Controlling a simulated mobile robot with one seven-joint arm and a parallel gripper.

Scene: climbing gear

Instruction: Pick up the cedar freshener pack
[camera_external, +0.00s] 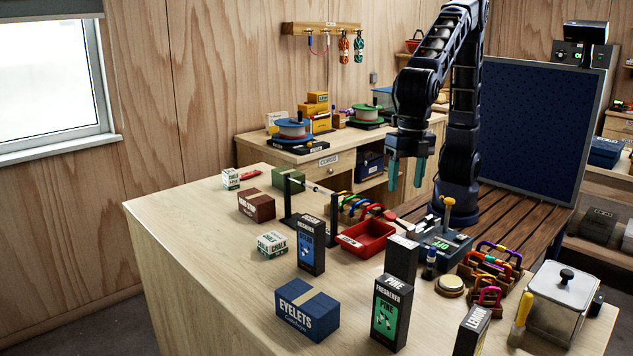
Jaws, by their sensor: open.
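Several tall dark freshener packs stand on the wooden table. One pack (311,247) has a blue front. The pine pack (388,313) has a green front. A dark pack (403,257) stands just behind the pine pack, which partly hides it. Another pack (470,333) stands at the lower right, cut by the frame edge. I cannot read the word cedar on any of them, so I cannot tell which is the cedar pack. My gripper (406,174) points down, open and empty, in the air above the back part of the table, behind and above the packs.
A red tray (367,238), a blue eyelets box (307,311), a chalk box (272,245) and a black rack (288,203) stand around the packs. The table's left front (210,235) is clear.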

